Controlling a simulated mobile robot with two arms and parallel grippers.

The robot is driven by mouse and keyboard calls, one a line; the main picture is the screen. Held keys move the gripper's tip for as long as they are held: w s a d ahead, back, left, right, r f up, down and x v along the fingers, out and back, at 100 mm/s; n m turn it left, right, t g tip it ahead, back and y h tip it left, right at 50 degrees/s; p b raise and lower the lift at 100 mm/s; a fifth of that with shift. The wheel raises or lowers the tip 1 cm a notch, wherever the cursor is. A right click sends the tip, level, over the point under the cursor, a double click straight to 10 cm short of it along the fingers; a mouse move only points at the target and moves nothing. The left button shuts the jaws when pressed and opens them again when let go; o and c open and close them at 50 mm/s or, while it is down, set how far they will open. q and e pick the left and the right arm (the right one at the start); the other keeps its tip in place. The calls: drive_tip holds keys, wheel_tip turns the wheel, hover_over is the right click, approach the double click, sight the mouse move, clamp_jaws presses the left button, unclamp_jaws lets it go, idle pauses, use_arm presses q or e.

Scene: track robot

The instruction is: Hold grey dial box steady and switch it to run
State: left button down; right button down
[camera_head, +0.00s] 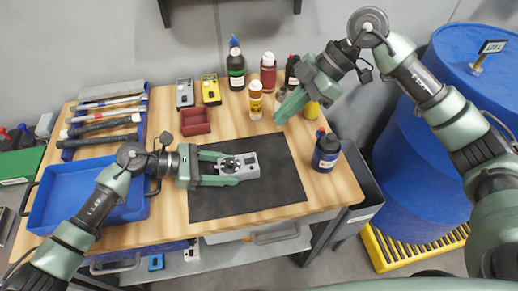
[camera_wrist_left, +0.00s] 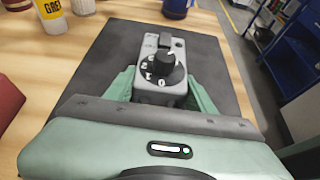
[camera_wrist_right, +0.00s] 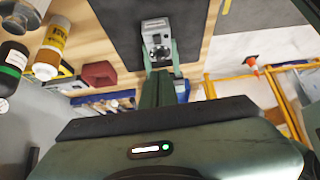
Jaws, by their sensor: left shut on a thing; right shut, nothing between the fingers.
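The grey dial box (camera_head: 247,162) lies on the black mat (camera_head: 281,187) on the wooden table. Its round black dial (camera_wrist_left: 158,69) shows in the left wrist view, with white marks around it. My left gripper (camera_head: 232,168) is shut on the box, one finger on each side. The fingers also show beside the box in the left wrist view (camera_wrist_left: 160,90). My right gripper (camera_head: 279,119) is shut and empty, up and to the right of the box, near the bottles. In the right wrist view the box (camera_wrist_right: 156,42) appears beyond the closed fingers.
Several bottles stand at the back, including a yellow-labelled one (camera_head: 255,100) and a dark green one (camera_head: 236,68). A dark blue bottle (camera_head: 326,150) stands right of the mat. A red bin (camera_head: 195,121), yellow meter (camera_head: 210,90) and blue tray (camera_head: 61,197) lie to the left.

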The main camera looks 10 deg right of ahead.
use_arm(q)
drive_tip(key=shift+a, duration=0.1)
use_arm(e)
hover_over(250, 160)
drive_tip(key=d, duration=0.2)
wheel_tip(250, 160, down, 8)
use_arm(q)
drive_tip(key=shift+f, duration=0.1)
use_arm(e)
wheel_tip(250, 160, down, 2)
drive_tip(key=shift+f, duration=0.15)
drive_tip(key=shift+d+f, duration=0.15)
drive_tip(key=shift+f, duration=0.65)
drive_tip(key=shift+d+f+y, duration=0.15)
drive_tip(key=shift+f+y, duration=0.15)
drive_tip(key=shift+f, duration=0.1)
drive_tip(key=shift+r, duration=0.15)
drive_tip(key=shift+r, duration=0.8)
